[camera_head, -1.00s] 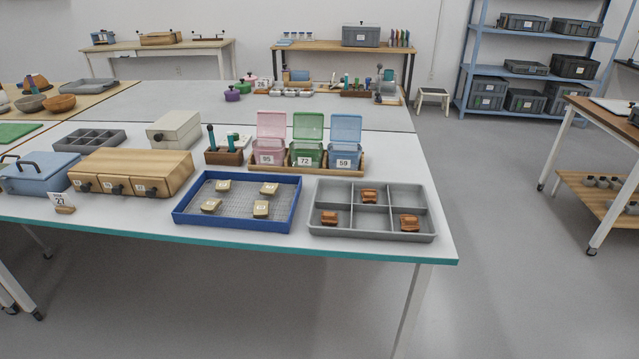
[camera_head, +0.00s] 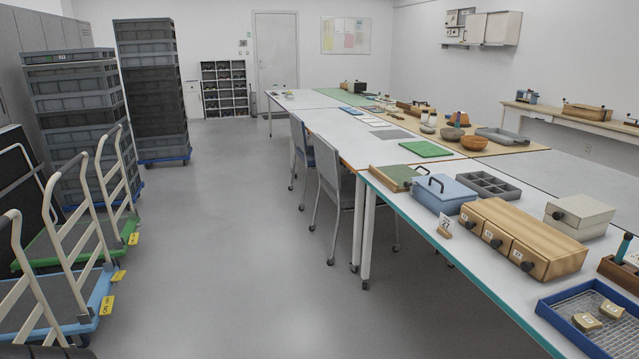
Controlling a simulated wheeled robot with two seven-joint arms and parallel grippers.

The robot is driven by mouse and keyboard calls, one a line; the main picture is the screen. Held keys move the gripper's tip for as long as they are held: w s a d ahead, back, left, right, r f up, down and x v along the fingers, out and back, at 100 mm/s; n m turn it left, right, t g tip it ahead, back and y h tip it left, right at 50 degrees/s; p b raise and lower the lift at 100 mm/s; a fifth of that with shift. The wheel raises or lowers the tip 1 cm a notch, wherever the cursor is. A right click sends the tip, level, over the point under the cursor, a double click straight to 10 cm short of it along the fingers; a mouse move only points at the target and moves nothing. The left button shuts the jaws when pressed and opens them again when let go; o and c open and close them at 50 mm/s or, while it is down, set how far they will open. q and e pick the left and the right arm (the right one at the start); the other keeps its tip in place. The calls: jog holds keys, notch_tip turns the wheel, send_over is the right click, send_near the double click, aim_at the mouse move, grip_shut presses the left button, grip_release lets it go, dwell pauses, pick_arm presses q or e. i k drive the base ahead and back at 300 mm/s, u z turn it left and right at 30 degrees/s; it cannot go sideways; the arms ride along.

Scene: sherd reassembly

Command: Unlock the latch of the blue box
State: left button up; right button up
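The blue box (camera_head: 444,195) stands on the near end of the long white table, right of the picture's middle. Its lid is down and a dark handle (camera_head: 430,183) shows on it. I cannot make out the latch or its state at this size. Neither of my grippers shows in the head view.
Chairs (camera_head: 335,178) line the table's left side. Trolleys (camera_head: 75,262) stand at the left; the floor (camera_head: 225,230) between is clear.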

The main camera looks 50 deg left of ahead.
aim_at(406, 185)
jog(key=u, duration=1.7)
jog(key=i, duration=2.25)
jog(key=z, duration=0.25)
